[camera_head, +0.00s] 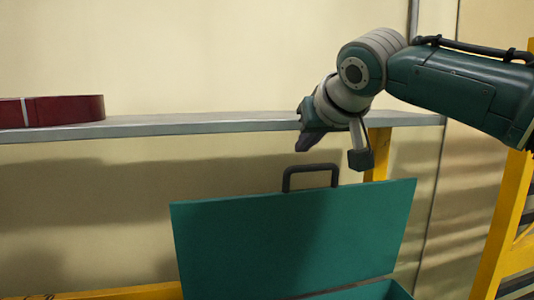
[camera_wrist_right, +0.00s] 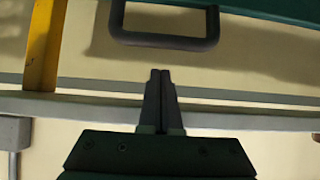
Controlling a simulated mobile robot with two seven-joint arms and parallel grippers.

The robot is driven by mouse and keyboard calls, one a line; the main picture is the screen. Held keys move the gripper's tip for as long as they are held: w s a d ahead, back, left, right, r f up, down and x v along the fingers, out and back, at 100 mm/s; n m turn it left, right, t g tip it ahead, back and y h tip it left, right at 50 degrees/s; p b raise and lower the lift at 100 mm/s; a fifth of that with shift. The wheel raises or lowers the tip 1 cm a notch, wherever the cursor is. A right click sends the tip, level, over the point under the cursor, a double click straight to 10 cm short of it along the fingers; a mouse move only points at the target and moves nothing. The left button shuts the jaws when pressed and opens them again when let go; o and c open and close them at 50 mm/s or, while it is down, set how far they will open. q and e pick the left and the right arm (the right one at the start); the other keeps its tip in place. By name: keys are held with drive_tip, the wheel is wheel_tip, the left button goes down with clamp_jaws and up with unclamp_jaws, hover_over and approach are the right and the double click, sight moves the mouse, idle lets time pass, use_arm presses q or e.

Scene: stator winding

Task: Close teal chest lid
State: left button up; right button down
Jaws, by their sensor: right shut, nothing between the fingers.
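The teal chest lid (camera_head: 290,240) stands raised, close to upright, in the lower middle of the head view. A dark handle (camera_head: 310,170) sits on its top edge, and the handle also shows in the right wrist view (camera_wrist_right: 165,40). Part of the teal chest body (camera_head: 370,291) shows at the bottom edge; most of it is out of frame. My right gripper (camera_head: 301,146) is just above the handle in the head view. In the right wrist view its fingers (camera_wrist_right: 160,73) are together and empty, apart from the handle in the picture. My left gripper is out of view.
A grey shelf edge (camera_head: 200,125) runs across behind the lid, with a dark red curved object (camera_head: 60,110) on its left end. Yellow posts (camera_head: 500,220) stand at the right. A pale wall is behind.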

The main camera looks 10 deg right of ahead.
sight(313, 165)
drive_tip(key=shift+s+f+p, duration=0.3)
drive_tip(key=shift+s+p, duration=0.2)
drive_tip(key=shift+s, duration=0.05)
drive_tip(key=shift+s+f+p, duration=0.25)
drive_tip(key=shift+s+p, duration=0.25)
drive_tip(key=shift+s+f, duration=0.3)
drive_tip(key=shift+s, duration=0.3)
